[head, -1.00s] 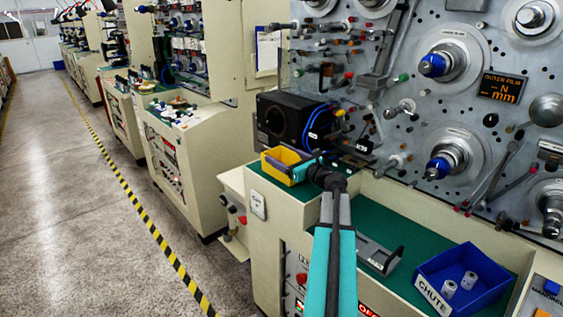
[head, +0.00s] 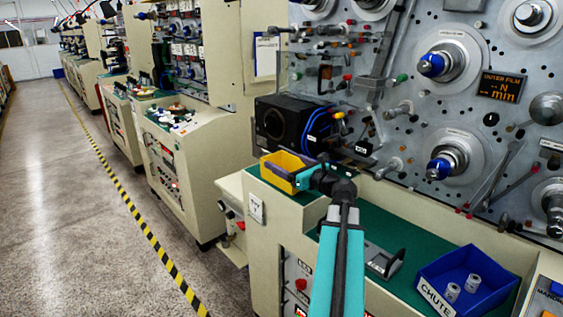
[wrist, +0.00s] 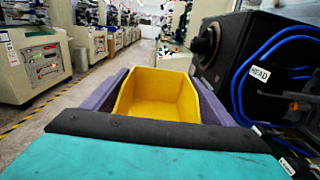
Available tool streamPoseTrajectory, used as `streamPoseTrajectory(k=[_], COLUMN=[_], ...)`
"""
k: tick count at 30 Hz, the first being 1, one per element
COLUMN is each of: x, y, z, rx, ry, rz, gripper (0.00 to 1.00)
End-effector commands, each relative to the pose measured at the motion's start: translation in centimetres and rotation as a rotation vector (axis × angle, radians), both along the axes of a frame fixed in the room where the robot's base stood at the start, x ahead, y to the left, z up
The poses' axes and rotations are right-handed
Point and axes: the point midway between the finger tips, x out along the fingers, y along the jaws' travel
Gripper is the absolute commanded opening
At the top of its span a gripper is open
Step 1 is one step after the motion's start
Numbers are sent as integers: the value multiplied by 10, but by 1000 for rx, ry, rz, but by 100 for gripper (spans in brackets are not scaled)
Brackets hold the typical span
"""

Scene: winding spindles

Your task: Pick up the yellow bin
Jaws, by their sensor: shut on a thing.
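The yellow bin (head: 284,166) is an open, small tray at the left end of the green console top, below the black box. My gripper (head: 300,171) is at its right side in the head view. In the wrist view the purple fingers of my gripper (wrist: 158,85) lie along both sides of the yellow bin (wrist: 155,92), shut on it. The bin looks empty and roughly upright. Its underside is hidden, so I cannot tell whether it touches the console top.
A black box (head: 283,125) with blue cables stands right behind the bin. A grey bracket (head: 384,260) and a blue CHUTE bin (head: 466,283) with white spools sit to the right on the green top (head: 402,228). A panel of spindles rises behind. The aisle floor (head: 75,200) at left is clear.

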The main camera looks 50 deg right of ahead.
Motion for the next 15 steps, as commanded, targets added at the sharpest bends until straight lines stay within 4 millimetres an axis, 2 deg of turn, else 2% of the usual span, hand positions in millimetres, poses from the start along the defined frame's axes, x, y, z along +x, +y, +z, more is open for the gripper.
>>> streamPoseTrajectory(k=[6, 15], x=[-23, -29], y=[20, 24], z=[2, 0], rx=[-2, -3], ry=[-1, -2], rz=[0, 1], gripper=[55, 55])
